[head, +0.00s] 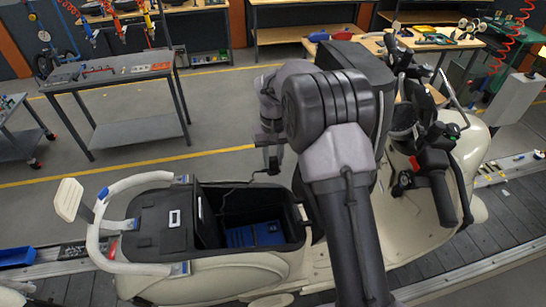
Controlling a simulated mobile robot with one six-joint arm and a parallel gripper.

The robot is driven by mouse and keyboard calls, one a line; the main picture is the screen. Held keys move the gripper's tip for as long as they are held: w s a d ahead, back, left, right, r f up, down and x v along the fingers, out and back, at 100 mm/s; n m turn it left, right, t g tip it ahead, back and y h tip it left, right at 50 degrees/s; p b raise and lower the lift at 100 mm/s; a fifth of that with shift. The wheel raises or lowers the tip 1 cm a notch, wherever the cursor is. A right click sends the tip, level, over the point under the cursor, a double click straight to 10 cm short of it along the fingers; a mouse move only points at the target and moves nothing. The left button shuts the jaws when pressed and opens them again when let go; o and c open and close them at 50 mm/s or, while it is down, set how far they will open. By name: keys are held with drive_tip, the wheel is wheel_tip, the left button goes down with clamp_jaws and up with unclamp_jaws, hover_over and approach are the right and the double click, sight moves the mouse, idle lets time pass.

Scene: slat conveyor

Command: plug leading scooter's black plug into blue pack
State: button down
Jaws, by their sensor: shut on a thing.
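A cream scooter (215,277) stands on the slat conveyor, with its seat compartment (297,220) open. The blue pack (258,235) lies low inside the compartment; its socket cannot be made out. My gripper (273,168) hangs above the compartment's far edge, clear of the pack. It is shut on the black plug, which is small and mostly lost against the dark fingers. A thin black cable (237,182) runs from the gripper down and left to the compartment. My forearm covers the middle of the scooter.
The raised seat lid (207,215) stands at the compartment's left side. A cream rear rail (93,235) and the handlebar (437,170) flank the area. A grey workbench (120,70) stands behind, across clear floor. A blue bin (17,257) sits at far left.

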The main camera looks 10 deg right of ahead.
wheel_tip(320, 180, down, 34)
drive_tip(key=b, duration=2.2)
drive_tip(key=shift+s+r, duration=0.15)
drive_tip(key=shift+r, duration=0.1)
drive_tip(key=shift+f+b, duration=0.1)
drive_tip(key=shift+b, duration=0.25)
drive_tip(key=shift+f, duration=0.35)
drive_tip(key=shift+f+b, duration=0.6)
drive_tip(key=shift+b, duration=0.1)
drive_tip(key=c, duration=1.5)
unclamp_jaws()
drive_tip(key=o, duration=0.4)
drive_tip(key=shift+o, duration=0.2)
